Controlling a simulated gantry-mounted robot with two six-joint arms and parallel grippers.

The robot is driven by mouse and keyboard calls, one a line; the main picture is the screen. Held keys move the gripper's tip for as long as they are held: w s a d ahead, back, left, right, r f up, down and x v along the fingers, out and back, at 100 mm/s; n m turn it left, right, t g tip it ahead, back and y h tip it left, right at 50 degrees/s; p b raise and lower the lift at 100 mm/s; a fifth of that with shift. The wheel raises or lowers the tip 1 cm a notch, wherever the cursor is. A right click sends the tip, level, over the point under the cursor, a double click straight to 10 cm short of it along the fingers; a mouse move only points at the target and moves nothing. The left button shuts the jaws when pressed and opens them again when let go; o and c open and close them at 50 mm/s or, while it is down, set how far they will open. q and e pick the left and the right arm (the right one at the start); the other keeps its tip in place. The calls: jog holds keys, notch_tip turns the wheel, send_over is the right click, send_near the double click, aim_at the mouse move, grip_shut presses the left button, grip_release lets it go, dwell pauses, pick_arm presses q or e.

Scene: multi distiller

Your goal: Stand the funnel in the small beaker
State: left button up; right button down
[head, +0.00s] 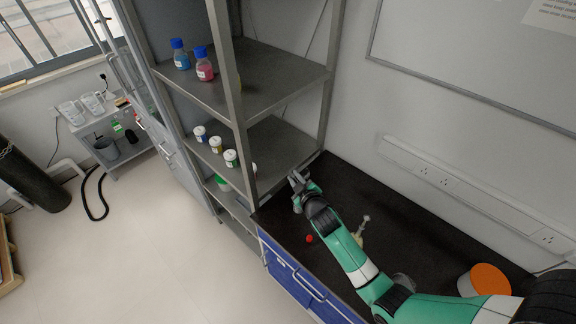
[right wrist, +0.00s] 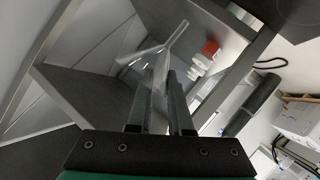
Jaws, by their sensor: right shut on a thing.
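My right gripper (head: 297,181) is over the far left end of the black bench, close to the shelf rack. In the right wrist view the gripper (right wrist: 164,80) is shut on a clear glass funnel (right wrist: 172,42), which sits tilted at the fingertips. The funnel is hard to make out in the head view. I cannot identify the small beaker in either view. My left gripper is not in view.
The metal shelf rack (head: 276,83) stands just left of the right gripper, holding several bottles and jars. A red ball (head: 309,239), a pale syringe-like item (head: 361,231) and an orange-topped tub (head: 487,279) are on the bench (head: 428,234). Its middle is mostly clear.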

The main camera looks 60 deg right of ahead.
jog(key=shift+s+f, duration=0.3)
jog(key=shift+f, duration=0.1)
jog(key=shift+s+a, duration=0.1)
jog(key=shift+a, duration=0.05)
notch_tip(320, 180, down, 5)
jog(key=b, duration=0.5)
jog(key=shift+f, duration=0.15)
dwell(0.6)
jog(key=shift+f+b, duration=2.7)
jog(key=shift+f, duration=0.25)
dwell(0.5)
jog(key=c, duration=0.8)
grip_release()
jog(key=shift+o, duration=0.2)
jog(key=shift+s, duration=0.1)
